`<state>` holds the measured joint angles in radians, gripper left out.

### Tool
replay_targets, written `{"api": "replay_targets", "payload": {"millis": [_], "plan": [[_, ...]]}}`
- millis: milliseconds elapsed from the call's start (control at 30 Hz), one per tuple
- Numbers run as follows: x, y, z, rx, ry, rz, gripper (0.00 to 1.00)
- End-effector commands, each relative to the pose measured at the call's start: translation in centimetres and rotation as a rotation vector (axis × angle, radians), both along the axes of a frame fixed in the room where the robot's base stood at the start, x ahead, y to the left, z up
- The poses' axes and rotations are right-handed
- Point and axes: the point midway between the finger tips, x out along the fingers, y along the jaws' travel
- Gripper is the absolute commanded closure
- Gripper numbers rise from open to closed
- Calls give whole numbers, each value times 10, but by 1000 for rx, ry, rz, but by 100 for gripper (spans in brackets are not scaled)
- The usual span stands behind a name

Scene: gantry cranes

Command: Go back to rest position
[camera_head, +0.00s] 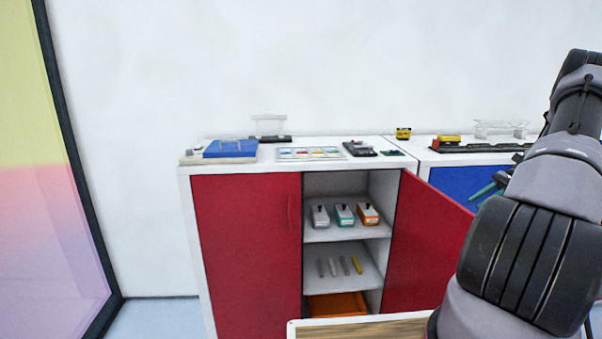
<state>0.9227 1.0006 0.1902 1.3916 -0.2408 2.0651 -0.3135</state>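My arm, grey with black bands, fills the right side of the head view and rises from the lower right toward the upper right edge. The arm hides part of a second cabinet with a blue front (457,182) and the right part of an open red door (424,240).
A white cabinet has a shut red door (246,255) on its left. Its open side shows boxes (344,214) on a shelf and an orange tray (336,304) below. A blue case (230,148) lies on top. A wooden surface (365,330) is in front.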

Motion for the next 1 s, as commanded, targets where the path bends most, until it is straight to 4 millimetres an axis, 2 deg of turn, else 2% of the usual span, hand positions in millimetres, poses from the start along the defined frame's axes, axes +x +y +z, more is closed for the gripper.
{"api": "replay_targets", "payload": {"millis": [33, 100, 267, 467, 700, 1000], "plan": [[6, 16, 24, -58, -25, 45, 73], [9, 36, 50, -131, -56, 97, 73], [11, 84, 105, -295, -143, 206, 73], [-3, 144, 165, -486, -276, 319, 73], [-38, 212, 224, -687, -475, 424, 73], [-104, 280, 271, -887, -776, 496, 73]]}}
